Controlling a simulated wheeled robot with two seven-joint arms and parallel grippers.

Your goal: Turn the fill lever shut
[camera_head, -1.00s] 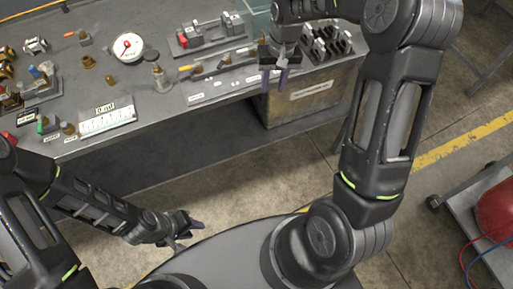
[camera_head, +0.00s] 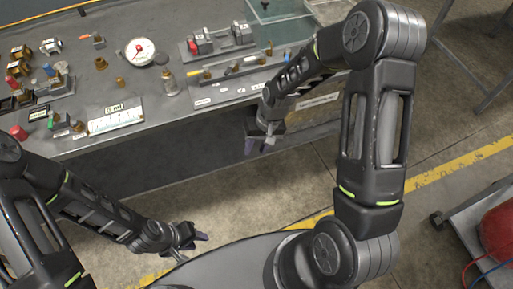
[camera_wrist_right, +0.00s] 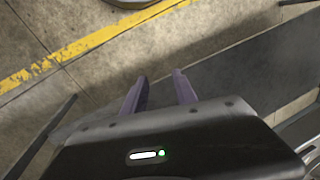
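Small levers and valves stand on the grey workbench (camera_head: 75,150); I cannot tell for sure which is the fill lever. A yellow-orange handle (camera_head: 193,73) lies at the left end of a labelled fitting strip (camera_head: 215,92) near the bench's front edge. My right gripper (camera_head: 262,142) hangs in front of that edge, apart from the strip. In the right wrist view its two purple fingers (camera_wrist_right: 160,90) are spread with nothing between them. My left gripper (camera_head: 196,238) is low before the bench, touching no bench object; its finger gap is unclear.
A round dial gauge (camera_head: 139,51), a white scale plate (camera_head: 116,119) and brass fittings crowd the bench's left. A block with red and grey parts (camera_head: 216,40) and a clear tank (camera_head: 275,10) stand behind. A cart with a red tank (camera_head: 497,222) is at right.

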